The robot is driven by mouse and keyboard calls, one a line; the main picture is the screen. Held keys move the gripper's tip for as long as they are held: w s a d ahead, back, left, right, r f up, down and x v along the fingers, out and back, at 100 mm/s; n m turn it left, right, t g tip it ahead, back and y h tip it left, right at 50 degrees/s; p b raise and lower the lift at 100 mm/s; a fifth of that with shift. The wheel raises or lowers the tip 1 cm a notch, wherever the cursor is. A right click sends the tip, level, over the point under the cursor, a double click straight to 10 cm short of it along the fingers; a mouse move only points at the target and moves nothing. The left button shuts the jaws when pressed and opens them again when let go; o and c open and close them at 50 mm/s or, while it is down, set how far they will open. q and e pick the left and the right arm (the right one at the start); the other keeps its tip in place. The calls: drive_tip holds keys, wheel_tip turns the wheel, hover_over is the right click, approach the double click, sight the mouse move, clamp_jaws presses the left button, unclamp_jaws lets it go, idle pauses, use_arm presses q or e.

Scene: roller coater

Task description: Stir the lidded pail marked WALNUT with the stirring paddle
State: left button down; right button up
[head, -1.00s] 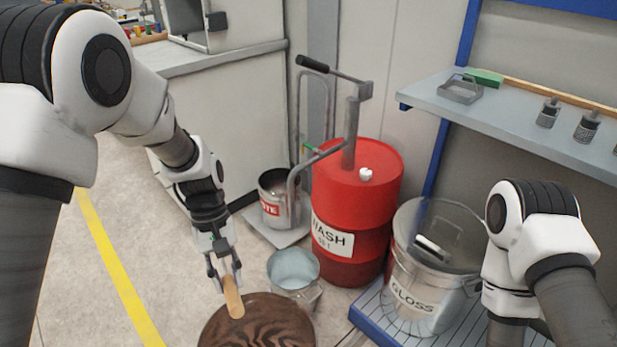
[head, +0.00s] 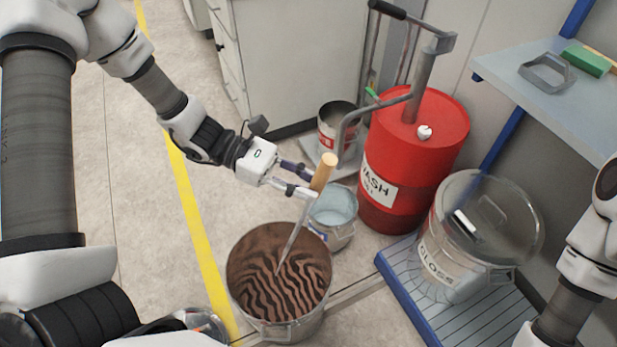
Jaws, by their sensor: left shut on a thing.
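The open pail (head: 239,305) in the lower middle holds brown liquid with dark and light wavy streaks. No name shows on its visible side, so I cannot read whether it is WALNUT. The stirring paddle (head: 292,240) has a wooden handle and a thin grey shaft. It leans over the pail, its lower end reaching the brown surface; how deep it goes is hidden. My left gripper (head: 306,183) is shut on the paddle just below the wooden handle, above the pail's far rim. My right arm shows at the right edge, but its gripper is out of view.
A pail of pale liquid (head: 333,213) stands just behind the brown one. A red WASH drum (head: 415,150) with a pump is behind it. A lidded GLOSS pail (head: 445,262) stands on a blue-edged platform (head: 425,318). A clear round object (head: 203,322) is at the bottom left.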

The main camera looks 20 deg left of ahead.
use_arm(q)
wheel_tip(320, 180, down, 38)
drive_tip(key=b, duration=3)
drive_tip(key=shift+r, duration=0.35)
drive_tip(key=shift+r+p, duration=0.5)
drive_tip(key=shift+r, duration=0.05)
